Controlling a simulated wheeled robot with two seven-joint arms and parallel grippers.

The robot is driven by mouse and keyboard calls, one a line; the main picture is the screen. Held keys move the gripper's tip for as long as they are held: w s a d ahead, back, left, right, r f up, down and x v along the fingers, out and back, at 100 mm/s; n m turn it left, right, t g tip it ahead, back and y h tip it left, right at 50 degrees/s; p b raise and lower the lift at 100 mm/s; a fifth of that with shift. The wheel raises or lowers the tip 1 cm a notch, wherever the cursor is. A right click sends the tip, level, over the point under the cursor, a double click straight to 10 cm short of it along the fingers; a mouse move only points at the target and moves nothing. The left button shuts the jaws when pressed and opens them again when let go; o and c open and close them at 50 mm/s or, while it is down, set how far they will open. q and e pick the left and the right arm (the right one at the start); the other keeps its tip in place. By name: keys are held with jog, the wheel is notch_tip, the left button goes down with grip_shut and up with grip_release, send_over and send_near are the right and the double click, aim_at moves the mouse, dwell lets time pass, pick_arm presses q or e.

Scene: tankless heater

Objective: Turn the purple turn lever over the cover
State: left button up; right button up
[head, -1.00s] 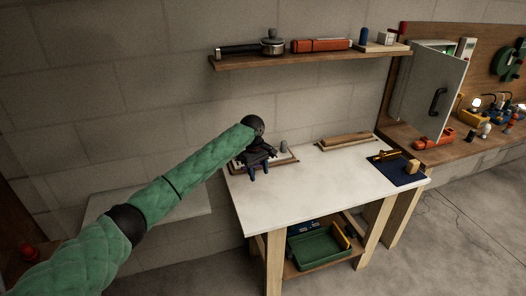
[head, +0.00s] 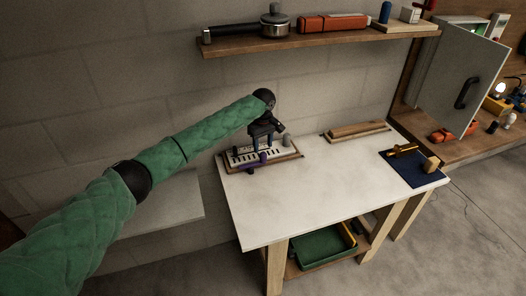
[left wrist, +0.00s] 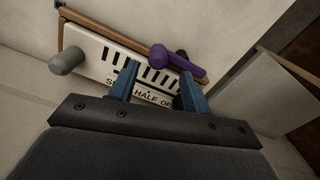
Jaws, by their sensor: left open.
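The purple turn lever (head: 250,161) lies low over the front of a white slotted plate (head: 284,152) at the table's back left. In the left wrist view, the purple lever (left wrist: 182,61) crosses the white plate (left wrist: 95,44), which has black slots and partly hidden lettering reading "HALF". My left gripper (head: 262,146) is above the plate, pointing down. In the left wrist view, its blue fingers (left wrist: 158,69) are spread apart, with the lever near the right finger. I cannot tell whether they touch. My right gripper is not in view.
A grey round-ended knob (left wrist: 68,60) stands at the plate's end. A wooden block on a tray (head: 357,131) and a blue mat (head: 418,174) lie farther right. A shelf (head: 318,40) hangs above. The white table's middle (head: 320,190) is clear.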

aim_at(263, 153)
pick_arm(q)
jog(key=f, duration=0.1)
jog(key=f+p, duration=0.1)
jog(key=f, duration=0.2)
jog(key=shift+w+f, duration=0.3)
jog(key=shift+f, duration=0.1)
jog(key=shift+s+f+p, duration=0.2)
jog(key=shift+f+p, duration=0.2)
jog(key=shift+w+f, duration=0.15)
jog(key=shift+f, duration=0.1)
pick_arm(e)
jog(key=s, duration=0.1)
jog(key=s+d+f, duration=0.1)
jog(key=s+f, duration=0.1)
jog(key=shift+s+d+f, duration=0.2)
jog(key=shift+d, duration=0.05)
pick_arm(q)
jog(key=c, duration=1)
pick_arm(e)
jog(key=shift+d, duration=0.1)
